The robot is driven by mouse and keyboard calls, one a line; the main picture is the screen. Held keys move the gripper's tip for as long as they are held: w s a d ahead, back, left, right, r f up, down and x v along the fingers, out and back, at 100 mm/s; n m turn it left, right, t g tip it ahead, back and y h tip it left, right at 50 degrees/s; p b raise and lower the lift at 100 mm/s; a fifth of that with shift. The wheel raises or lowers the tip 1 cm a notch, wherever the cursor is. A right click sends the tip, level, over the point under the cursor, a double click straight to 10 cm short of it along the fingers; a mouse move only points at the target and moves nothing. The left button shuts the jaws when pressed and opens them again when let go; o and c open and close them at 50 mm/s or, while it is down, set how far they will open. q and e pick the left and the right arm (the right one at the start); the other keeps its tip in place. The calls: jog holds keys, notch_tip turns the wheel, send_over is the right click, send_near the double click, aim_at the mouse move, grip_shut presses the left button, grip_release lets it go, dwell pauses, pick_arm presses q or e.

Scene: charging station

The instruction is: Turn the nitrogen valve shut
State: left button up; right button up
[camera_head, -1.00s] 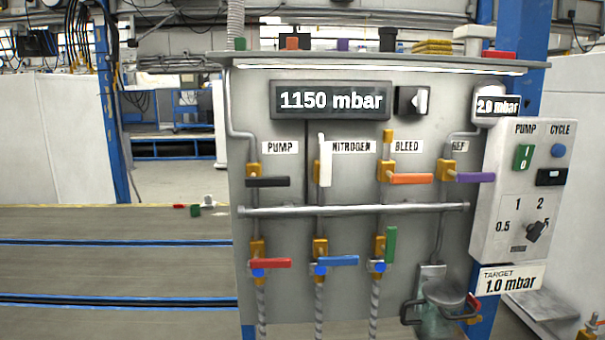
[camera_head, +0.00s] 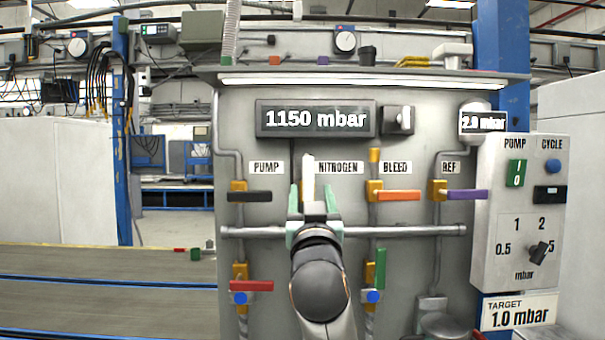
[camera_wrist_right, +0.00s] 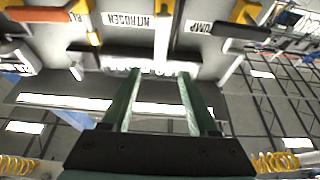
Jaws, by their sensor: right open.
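The nitrogen valve's white handle (camera_head: 308,172) stands upright beside the NITROGEN label (camera_head: 339,167) on the grey panel. My right gripper (camera_head: 313,188) is in front of this valve, open, with one finger to each side of the handle in the picture. The arm hides the valve body and the blue-handled valve below. In the right wrist view the white handle (camera_wrist_right: 163,38) reaches toward the gap between the open green fingers (camera_wrist_right: 159,76). Nothing is held, and I cannot tell whether either finger touches the handle. My left gripper is not in view.
The black pump handle (camera_head: 250,196) is left of the gripper and the orange bleed handle (camera_head: 399,195) is right. A horizontal pipe (camera_head: 400,231) crosses the panel. The display (camera_head: 316,119) reads 1150 mbar. A control box (camera_head: 518,211) stands at the right.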

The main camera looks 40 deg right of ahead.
aim_at(308, 170)
jog(key=p+x, duration=0.1)
jog(key=x, duration=1)
jog(key=shift+w+d, duration=0.15)
jog(key=shift+d, duration=0.05)
jog(key=shift+f, duration=0.1)
grip_shut()
dwell(0.9)
